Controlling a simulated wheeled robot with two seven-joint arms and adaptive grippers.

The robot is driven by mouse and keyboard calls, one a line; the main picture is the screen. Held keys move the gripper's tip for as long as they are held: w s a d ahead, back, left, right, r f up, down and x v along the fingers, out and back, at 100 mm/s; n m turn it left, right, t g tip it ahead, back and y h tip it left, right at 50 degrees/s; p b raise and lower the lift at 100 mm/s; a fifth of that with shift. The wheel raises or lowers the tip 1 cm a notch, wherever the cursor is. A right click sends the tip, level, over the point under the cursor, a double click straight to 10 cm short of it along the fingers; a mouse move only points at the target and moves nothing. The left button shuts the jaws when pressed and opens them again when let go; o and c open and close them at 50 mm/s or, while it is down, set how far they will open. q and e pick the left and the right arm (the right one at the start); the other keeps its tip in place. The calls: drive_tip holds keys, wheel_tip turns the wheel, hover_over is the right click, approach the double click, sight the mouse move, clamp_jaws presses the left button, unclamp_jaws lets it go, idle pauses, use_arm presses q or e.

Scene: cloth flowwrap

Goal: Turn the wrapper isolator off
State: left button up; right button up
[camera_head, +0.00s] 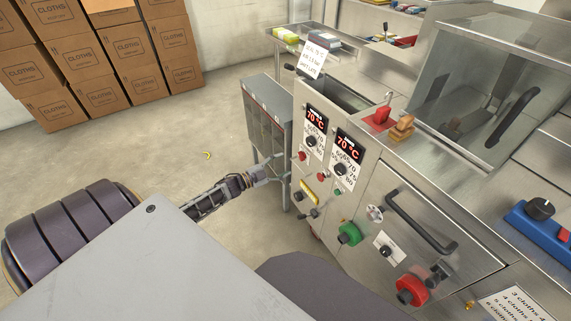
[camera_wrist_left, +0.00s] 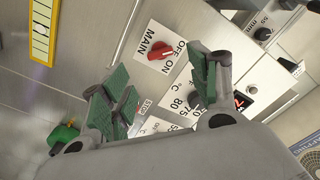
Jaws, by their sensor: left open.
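A red rotary switch (camera_wrist_left: 164,52) on a white plate marked MAIN, OFF and ON shows in the left wrist view, on the steel panel. I cannot tell which mark its grip points to, nor pick it out in the head view. My left gripper (camera_head: 277,170) is open at the left edge of the machine's front. In the left wrist view its green-padded fingers (camera_wrist_left: 160,78) stand apart, one on each side of the switch in the picture, with nothing between them. I cannot tell the gap to the panel. My right gripper is not in view.
The steel front (camera_head: 372,195) carries two 70 °C displays, a green knob (camera_head: 349,234), a large red knob (camera_head: 411,291) and a black handle (camera_head: 420,222). A grey cabinet (camera_head: 268,125) stands beside my left gripper.

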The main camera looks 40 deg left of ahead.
use_arm(q)
drive_tip(key=shift+v, duration=2.05)
